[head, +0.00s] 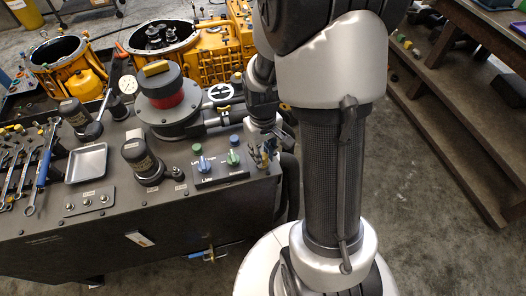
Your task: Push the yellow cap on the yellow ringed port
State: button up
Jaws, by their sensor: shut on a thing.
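My gripper (264,128) is at the right end of the dark bench, just left of my big arm link, pointing down. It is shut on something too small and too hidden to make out. Right below it is a cluster of small fittings (268,148) with some yellowish parts on the bench's right edge. I cannot tell which of them is the yellow ringed port. The yellow cap cannot be made out clearly, and I cannot tell whether it touches a port.
The bench (110,232) carries a red and grey round unit (165,92), a metal tray (86,163), wrenches (40,170) and a knob panel (219,162). Orange housings (160,50) stand behind. Wooden steps (455,110) are at the right, with free floor (425,230) in front.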

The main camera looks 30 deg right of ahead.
jog(key=shift+f, duration=0.45)
dwell(0.3)
jog(key=o, duration=0.8)
dwell(0.4)
jog(key=shift+r, duration=0.2)
jog(key=shift+r+p, duration=1.1)
jog(key=shift+r, duration=0.25)
jog(key=shift+r+p, duration=2.5)
jog(key=shift+r, duration=0.45)
